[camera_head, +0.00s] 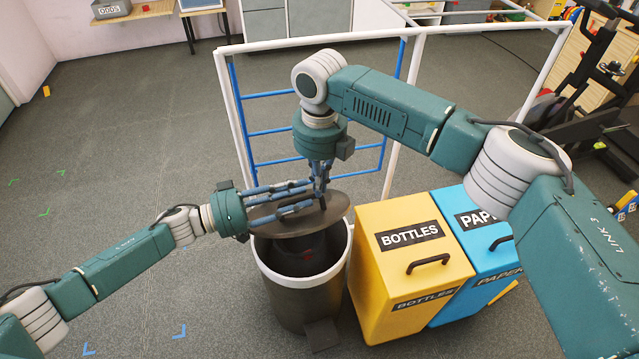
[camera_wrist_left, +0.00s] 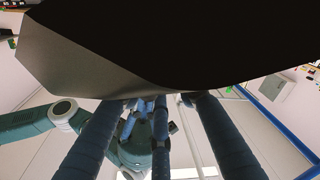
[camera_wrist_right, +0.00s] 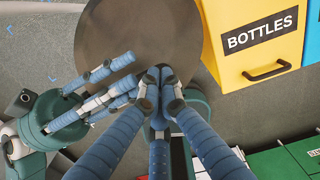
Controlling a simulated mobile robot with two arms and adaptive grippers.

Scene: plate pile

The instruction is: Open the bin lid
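The bin (camera_head: 300,300) is a dark round bin with a white rim and a pedal at its front. Its lid (camera_head: 335,209), a dark disc, is raised above the rim, leaving the bin's inside visible. The lid also fills the top of the left wrist view (camera_wrist_left: 160,50) and shows as a brown disc in the right wrist view (camera_wrist_right: 150,35). My left gripper (camera_head: 315,196) reaches in from the left with fingers spread at the lid; exact contact is unclear. My right gripper (camera_head: 321,195) points down at the lid, its fingertips close together (camera_wrist_right: 160,82) by the lid's edge.
A yellow BOTTLES bin (camera_head: 400,285) stands close on the right, with a blue PAPER bin (camera_head: 475,262) beyond it. A white and blue frame (camera_head: 235,110) stands behind. Exercise equipment (camera_head: 590,115) is at the far right.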

